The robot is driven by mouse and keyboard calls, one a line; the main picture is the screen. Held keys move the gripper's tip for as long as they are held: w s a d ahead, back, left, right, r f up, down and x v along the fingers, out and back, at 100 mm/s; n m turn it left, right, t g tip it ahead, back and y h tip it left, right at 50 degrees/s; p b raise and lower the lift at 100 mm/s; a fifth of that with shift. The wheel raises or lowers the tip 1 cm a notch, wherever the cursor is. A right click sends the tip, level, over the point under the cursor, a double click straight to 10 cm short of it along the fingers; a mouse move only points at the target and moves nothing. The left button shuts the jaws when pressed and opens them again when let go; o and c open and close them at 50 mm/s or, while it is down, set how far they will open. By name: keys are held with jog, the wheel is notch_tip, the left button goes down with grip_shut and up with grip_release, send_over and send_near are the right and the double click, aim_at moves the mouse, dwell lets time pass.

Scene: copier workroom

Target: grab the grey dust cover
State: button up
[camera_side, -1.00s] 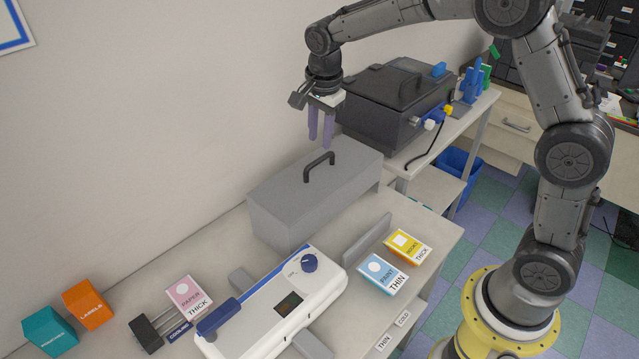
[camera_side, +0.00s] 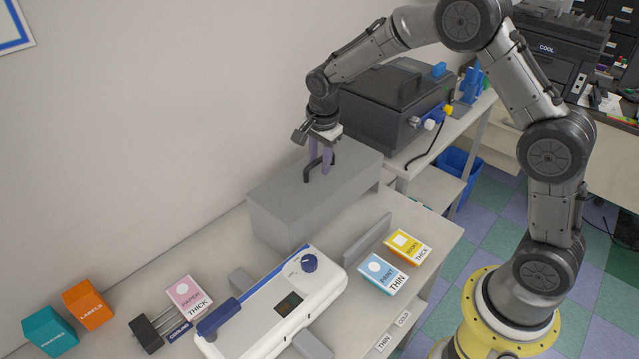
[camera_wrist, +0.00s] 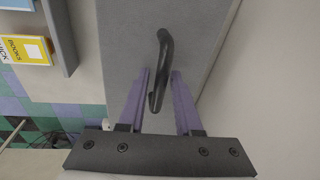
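The grey dust cover (camera_side: 290,210) is a long box standing on the worktable against the wall. A black arched handle (camera_side: 309,170) is on its top; it also shows in the wrist view (camera_wrist: 166,45). My gripper (camera_side: 321,168) is over the cover's top, with its purple fingers pointing down at the handle. In the wrist view my gripper (camera_wrist: 160,75) is open, and the near end of the handle lies between the two fingers, close to the left one. I cannot tell whether that finger touches the handle.
A white laminator (camera_side: 275,305) with a blue knob stands in front of the cover. A grey upright plate (camera_side: 367,238) and the PRINT (camera_side: 382,274) and BOOKS (camera_side: 408,246) boxes are to the right. A dark machine (camera_side: 385,110) stands behind on another table.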

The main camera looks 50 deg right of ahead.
grip_shut()
jog(key=shift+r, duration=0.1)
dwell(1.2)
